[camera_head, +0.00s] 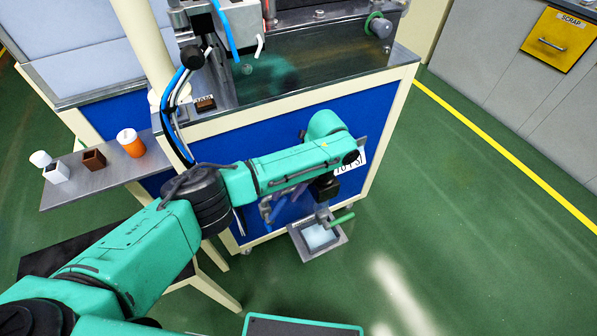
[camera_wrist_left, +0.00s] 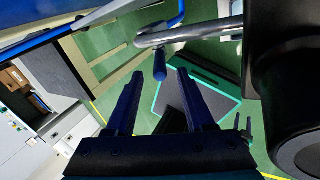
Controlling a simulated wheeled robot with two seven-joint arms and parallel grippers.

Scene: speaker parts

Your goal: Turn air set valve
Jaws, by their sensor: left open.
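In the left wrist view my left gripper (camera_wrist_left: 160,74) is open, with two dark blue fingers spread apart. A bent grey metal bar (camera_wrist_left: 190,36) with a blue grip (camera_wrist_left: 160,64) at its end shows at the fingertips, roughly in line with the gap; I cannot tell whether it touches them. It looks like the valve handle. In the head view my left forearm reaches across the blue front panel (camera_head: 225,137), and some blue parts (camera_head: 268,210) show below it, too small to tell apart. A green lever (camera_head: 342,218) sticks out to their right. My right gripper is out of view.
A grey square tray (camera_head: 336,244) sits low below the green lever. A white sign (camera_head: 352,170) is partly hidden by my wrist. A side shelf (camera_head: 100,182) holds small cups and an orange container (camera_head: 130,143). Green floor to the right is open.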

